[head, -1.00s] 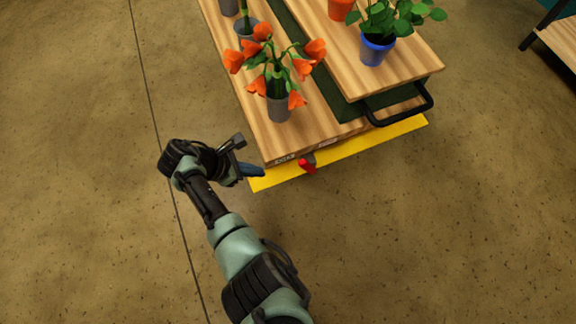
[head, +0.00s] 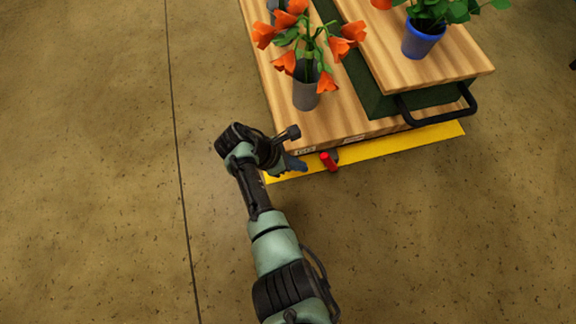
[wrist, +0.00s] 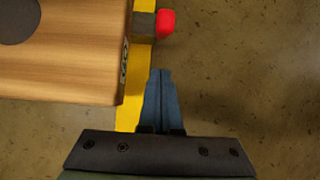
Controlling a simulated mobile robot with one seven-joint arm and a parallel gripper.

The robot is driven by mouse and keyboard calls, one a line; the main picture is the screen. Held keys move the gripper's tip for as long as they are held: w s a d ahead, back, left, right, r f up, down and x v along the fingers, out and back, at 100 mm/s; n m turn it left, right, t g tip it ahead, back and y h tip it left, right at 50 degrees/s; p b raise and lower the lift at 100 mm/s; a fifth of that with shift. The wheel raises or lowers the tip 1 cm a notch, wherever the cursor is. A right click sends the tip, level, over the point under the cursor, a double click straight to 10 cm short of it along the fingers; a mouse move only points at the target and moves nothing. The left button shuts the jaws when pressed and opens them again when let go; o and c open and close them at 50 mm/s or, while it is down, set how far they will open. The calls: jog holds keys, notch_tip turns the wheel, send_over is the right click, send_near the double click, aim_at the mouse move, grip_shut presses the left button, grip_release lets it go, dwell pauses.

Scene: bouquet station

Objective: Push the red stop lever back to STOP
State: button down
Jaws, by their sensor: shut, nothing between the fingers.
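The red stop lever (head: 328,162) sticks out from the front edge of the wooden station, between two small label plates, above a yellow strip. In the wrist view its red end (wrist: 166,23) shows at the top, beyond my fingertips. My gripper (head: 300,167) is shut and empty, with its blue fingers just left of the lever. A small gap shows between the fingertips and the lever. In the wrist view the closed fingers (wrist: 160,73) point toward the lever, beside the board's edge. The label lettering is too small to read.
The wooden station (head: 340,115) carries a grey vase (head: 306,94) of orange flowers near its front. A raised wooden tray with a black handle (head: 440,115) and a blue pot (head: 421,42) stand to the right. The yellow strip (head: 400,143) runs under the front edge. Floor in front is clear.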

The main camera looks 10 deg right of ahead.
aim_at(329, 163)
jog(key=shift+w+d+r+b, duration=0.1)
jog(key=shift+d+r+b, duration=0.25)
jog(key=shift+d, duration=0.4)
jog(key=shift+d+r+b, duration=0.2)
jog(key=shift+d+r, duration=0.2)
jog(key=shift+d, duration=0.35)
jog(key=shift+r+p, duration=0.2)
jog(key=shift+p, duration=0.25)
jog(key=shift+d+y+p, duration=0.2)
jog(key=shift+y+p, duration=0.1)
jog(key=shift+p, duration=0.5)
